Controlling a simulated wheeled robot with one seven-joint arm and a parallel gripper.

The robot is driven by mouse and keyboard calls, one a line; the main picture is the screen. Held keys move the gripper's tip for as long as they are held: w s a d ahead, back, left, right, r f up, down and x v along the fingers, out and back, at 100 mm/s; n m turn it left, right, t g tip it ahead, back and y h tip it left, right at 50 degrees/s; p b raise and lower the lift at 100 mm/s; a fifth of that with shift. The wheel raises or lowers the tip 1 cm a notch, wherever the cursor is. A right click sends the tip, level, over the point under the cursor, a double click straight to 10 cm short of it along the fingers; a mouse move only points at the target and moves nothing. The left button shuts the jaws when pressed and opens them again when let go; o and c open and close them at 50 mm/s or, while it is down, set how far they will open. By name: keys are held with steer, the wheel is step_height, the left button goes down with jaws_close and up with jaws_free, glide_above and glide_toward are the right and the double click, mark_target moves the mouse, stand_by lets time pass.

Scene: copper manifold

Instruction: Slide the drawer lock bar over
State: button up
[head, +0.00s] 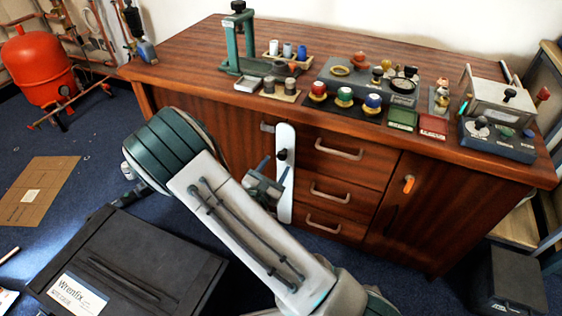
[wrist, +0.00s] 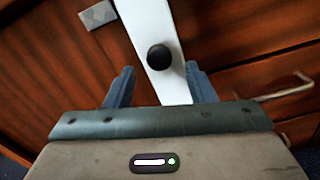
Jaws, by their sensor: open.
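The drawer lock bar (head: 286,140) is a white upright strip on the cabinet front, at the left edge of the drawer column. A black knob (head: 282,155) sits on it. In the wrist view the bar (wrist: 146,40) runs down between my fingers, and its black knob (wrist: 159,57) lies just beyond the fingertips. My gripper (head: 272,165) is in front of the bar at about knob height. In the wrist view its two blue fingers (wrist: 160,72) are open and apart, one on each side of the bar. Whether either finger touches the bar cannot be told.
Drawers with metal handles (head: 338,150) lie right of the bar. A cupboard door with an orange latch (head: 408,184) is further right. A grey metal plate (wrist: 98,15) is left of the bar's upper part. A black case (head: 130,262) stands on the floor at left. The worktop holds many items.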

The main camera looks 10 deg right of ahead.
mark_target(281, 158)
steer(key=shift+b+x, duration=0.35)
steer(key=shift+x, duration=1.85)
steer(key=shift+c, duration=0.3)
